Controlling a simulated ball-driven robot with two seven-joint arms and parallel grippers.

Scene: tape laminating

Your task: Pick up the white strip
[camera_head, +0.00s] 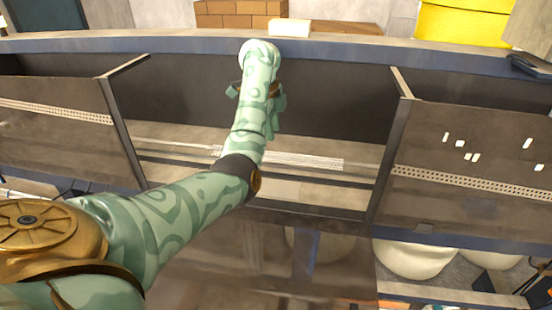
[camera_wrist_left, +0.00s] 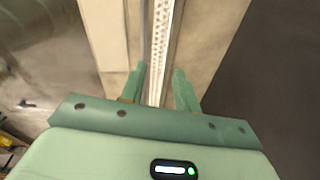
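The white strip (camera_head: 305,161) is long, narrow and perforated. It lies in the middle bay of the bench, running left to right, partly hidden behind my left arm in the head view. In the left wrist view the strip (camera_wrist_left: 164,35) runs down between the two green fingers. My left gripper (camera_wrist_left: 159,82) is open over the strip, with a gap between each finger and it. I cannot tell its exact height. In the head view only green parts of this gripper (camera_head: 277,102) show behind my arm. My right gripper is not in view.
Dark side panels with perforated bands flank the bay; the right panel (camera_head: 465,195) carries several small white pieces. A raised blue-grey beam (camera_head: 390,48) crosses the back. Bricks (camera_head: 235,14), a white block (camera_head: 289,28) and a yellow object (camera_head: 465,25) stand behind it.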

